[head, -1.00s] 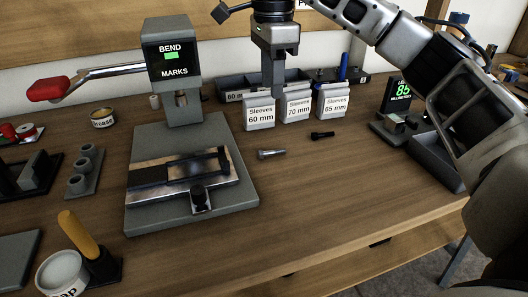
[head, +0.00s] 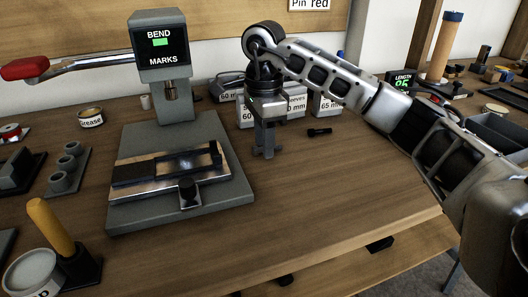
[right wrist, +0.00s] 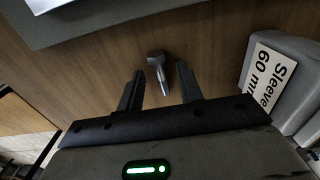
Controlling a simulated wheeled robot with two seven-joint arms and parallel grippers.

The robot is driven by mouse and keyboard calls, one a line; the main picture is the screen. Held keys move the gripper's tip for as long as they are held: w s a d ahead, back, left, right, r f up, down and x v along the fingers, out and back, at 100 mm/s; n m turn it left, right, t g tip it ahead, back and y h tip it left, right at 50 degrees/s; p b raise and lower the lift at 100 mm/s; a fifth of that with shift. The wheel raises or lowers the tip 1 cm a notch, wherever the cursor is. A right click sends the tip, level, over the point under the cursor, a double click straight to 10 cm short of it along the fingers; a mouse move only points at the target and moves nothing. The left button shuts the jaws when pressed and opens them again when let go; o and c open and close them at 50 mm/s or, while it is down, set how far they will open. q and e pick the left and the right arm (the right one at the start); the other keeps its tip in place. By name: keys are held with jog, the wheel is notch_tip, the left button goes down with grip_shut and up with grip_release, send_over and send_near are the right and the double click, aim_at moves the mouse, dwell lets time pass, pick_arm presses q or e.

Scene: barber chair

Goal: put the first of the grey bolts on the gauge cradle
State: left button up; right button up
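My right gripper (head: 265,152) points down just above the table, in front of the sleeve boxes. In the right wrist view it (right wrist: 160,82) is open, with a grey bolt (right wrist: 158,70) lying between and slightly beyond its fingertips. The gripper hides this bolt in the head view. The length gauge's display (head: 402,83) stands at the right behind my right arm; I cannot make out its cradle, which the arm largely hides. My left gripper is not in view.
A black bolt (head: 319,132) lies right of the gripper. Sleeve boxes (head: 328,104) stand close behind it. The bend press (head: 160,60) and its grey base (head: 225,190) are at the left. The table front is clear.

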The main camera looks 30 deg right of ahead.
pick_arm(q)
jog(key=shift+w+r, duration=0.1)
pick_arm(e)
jog(key=shift+f, duration=0.1)
grip_shut()
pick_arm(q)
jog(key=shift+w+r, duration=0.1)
